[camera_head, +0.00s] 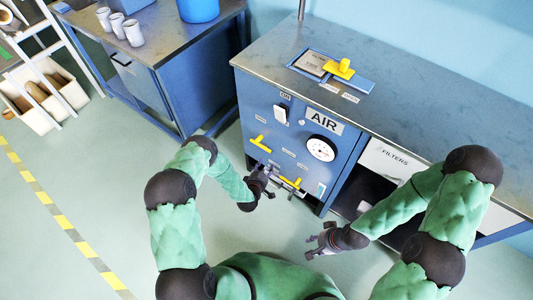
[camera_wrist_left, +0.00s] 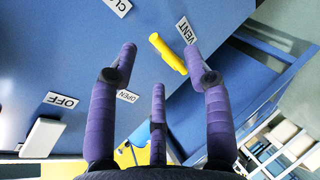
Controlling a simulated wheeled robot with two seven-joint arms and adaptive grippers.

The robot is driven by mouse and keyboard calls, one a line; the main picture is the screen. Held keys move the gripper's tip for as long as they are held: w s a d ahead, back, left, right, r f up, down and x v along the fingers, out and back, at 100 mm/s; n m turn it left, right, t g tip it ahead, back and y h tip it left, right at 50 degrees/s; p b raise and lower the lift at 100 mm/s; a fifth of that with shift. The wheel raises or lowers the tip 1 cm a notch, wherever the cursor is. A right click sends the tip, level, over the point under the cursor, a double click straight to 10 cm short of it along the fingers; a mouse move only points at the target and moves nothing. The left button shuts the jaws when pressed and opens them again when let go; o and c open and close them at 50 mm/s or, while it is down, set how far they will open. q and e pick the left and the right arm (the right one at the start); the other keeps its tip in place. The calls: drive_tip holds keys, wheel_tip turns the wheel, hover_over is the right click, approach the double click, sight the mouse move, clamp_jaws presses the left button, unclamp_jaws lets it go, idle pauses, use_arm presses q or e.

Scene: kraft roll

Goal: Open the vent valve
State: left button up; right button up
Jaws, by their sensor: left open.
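The blue front panel (camera_head: 262,112) carries two yellow handles, an upper left one (camera_head: 259,144) and a lower one (camera_head: 290,183). In the left wrist view, a yellow handle (camera_wrist_left: 168,53) sits beside a VENT label (camera_wrist_left: 184,30), with an OPEN label (camera_wrist_left: 127,96) nearby. My left gripper (camera_head: 267,182) is open and empty in front of the panel, below the upper handle and left of the lower one. In its wrist view the vent handle shows between the spread fingers (camera_wrist_left: 163,75); contact cannot be told. My right gripper (camera_head: 318,241) is open and empty, away from the panel.
A gauge (camera_head: 321,148), an AIR sign (camera_head: 324,121) and a white switch (camera_head: 281,113) are on the panel. The metal worktop (camera_head: 400,85) bears a yellow-handled part (camera_head: 341,68). A second bench (camera_head: 165,45) with white cups stands at left. The floor at lower left is clear.

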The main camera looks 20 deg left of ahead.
sight(266, 149)
use_arm(q)
drive_tip(key=w+f+n+t+b, duration=0.1)
drive_tip(key=w+b, duration=0.1)
drive_tip(key=w, duration=0.2)
drive_tip(key=w+a+t+b, duration=0.1)
drive_tip(key=w, duration=0.2)
drive_tip(key=w+a+f+n+y+b, duration=0.1)
drive_tip(key=w+b, duration=0.1)
drive_tip(key=w, duration=0.2)
drive_tip(key=shift+w+a+f+n+t+b, duration=0.15)
drive_tip(key=shift+w+f+n+t+b, duration=0.15)
drive_tip(key=shift+t+b, duration=0.1)
drive_tip(key=shift+w, duration=0.35)
drive_tip(key=shift+c, duration=0.3)
clamp_jaws()
